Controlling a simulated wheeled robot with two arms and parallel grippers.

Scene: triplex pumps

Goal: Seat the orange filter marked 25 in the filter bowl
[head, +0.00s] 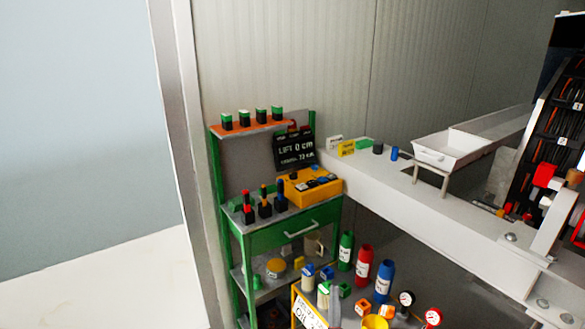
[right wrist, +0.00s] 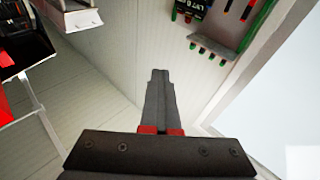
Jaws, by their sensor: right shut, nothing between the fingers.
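My right gripper (right wrist: 160,75) is in the right wrist view, its two dark fingers together with nothing between them. It points toward the pale ribbed wall, away from any object. In the head view an orange block-like piece (head: 362,306) stands on the low cart, beside a yellow cup-like piece (head: 375,322) cut by the bottom edge. A round yellow-orange can (head: 276,267) sits on the green rack's lower shelf. No mark 25 can be read, and I cannot tell which piece is the filter or the filter bowl. My left gripper is not in view.
A green rack (head: 295,225) holds a yellow control box (head: 311,187) and a dark lift display (head: 295,150). Green, red and blue bottles (head: 363,265) and gauges (head: 432,317) crowd the cart. A white beam (head: 400,200) with a white tray (head: 452,148) runs to the right.

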